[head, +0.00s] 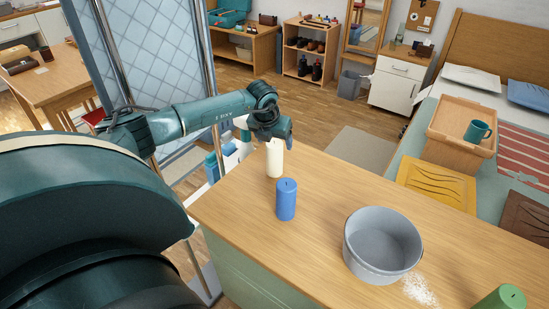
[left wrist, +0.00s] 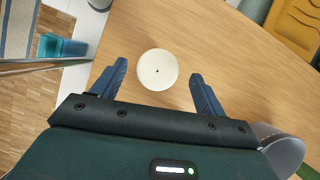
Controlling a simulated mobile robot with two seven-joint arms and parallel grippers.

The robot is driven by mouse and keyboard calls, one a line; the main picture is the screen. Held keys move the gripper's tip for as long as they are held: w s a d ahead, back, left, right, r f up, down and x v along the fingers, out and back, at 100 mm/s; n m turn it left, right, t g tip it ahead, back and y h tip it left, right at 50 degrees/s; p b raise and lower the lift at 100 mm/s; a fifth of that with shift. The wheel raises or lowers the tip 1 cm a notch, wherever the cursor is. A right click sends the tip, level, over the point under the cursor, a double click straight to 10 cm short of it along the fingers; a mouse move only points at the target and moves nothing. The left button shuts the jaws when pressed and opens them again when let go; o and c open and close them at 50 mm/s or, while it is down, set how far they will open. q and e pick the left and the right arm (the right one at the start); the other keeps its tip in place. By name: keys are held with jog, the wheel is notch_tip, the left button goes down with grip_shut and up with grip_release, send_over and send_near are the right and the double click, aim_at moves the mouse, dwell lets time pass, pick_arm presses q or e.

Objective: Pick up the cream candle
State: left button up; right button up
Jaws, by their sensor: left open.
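The cream candle (head: 275,158) stands upright on the wooden table top (head: 330,200), near its far left edge. In the left wrist view the cream candle (left wrist: 157,69) is seen from above as a round disc with a dark wick. My left gripper (head: 284,138) is above and beside the candle in the head view. In the left wrist view the open fingers of my left gripper (left wrist: 158,88) lie to either side of the candle, with gaps on both sides. A blue candle (head: 286,200) stands upright nearer the head camera. My right gripper is not in view.
A grey round bucket (head: 382,246) stands on the table to the right, with white grains spilled beside it. A green cylinder (head: 502,298) is at the lower right.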

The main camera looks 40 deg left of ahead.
aim_at(274, 143)
pick_arm(q)
jog(key=x, duration=0.5)
jog(key=shift+s+a, duration=0.15)
jog(key=shift+c, duration=0.2)
jog(key=shift+r, duration=0.1)
jog(key=c, duration=1.2)
notch_tip(274, 143, up, 10)
